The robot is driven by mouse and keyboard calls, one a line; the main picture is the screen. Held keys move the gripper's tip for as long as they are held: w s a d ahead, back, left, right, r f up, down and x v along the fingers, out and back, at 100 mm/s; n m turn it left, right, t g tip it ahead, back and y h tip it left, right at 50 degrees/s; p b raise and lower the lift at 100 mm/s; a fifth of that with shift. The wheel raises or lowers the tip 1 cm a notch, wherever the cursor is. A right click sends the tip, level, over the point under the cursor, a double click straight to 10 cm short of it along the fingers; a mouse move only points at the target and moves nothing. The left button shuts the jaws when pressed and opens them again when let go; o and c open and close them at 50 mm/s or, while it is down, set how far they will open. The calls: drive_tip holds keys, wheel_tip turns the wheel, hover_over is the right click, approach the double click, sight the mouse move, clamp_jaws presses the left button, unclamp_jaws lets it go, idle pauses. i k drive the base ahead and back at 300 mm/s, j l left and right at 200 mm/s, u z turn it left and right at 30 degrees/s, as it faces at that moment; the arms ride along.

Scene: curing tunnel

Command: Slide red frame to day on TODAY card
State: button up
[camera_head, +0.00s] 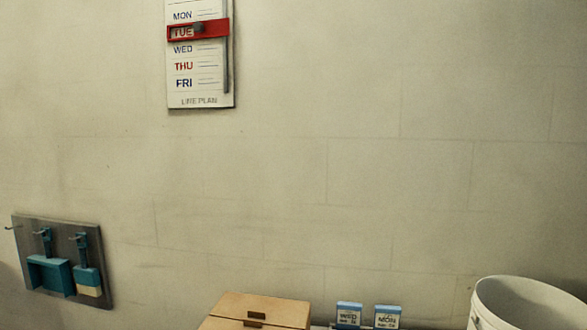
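The red frame (216,27) sits around the TUE row of a white LINE PLAN board (175,94) on the wall, at the top of the view. A small dark knob (198,28) shows on the frame. The frame's right end meets a grey vertical rail (226,65) on the board. MON shows above the frame, and WED, THU and FRI below it. No card reading TODAY is legible. My gripper is out of view.
A grey panel (88,225) with hooks holds a blue dustpan (49,275) and brush (88,280) at lower left. A cardboard box (262,307) and a white bin (535,305) stand at the bottom. The wall between is bare.

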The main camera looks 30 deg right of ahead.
sight(214, 28)
drive_tip(key=i+j+u, duration=0.2)
drive_tip(key=i+j, duration=0.55)
drive_tip(key=j, duration=0.1)
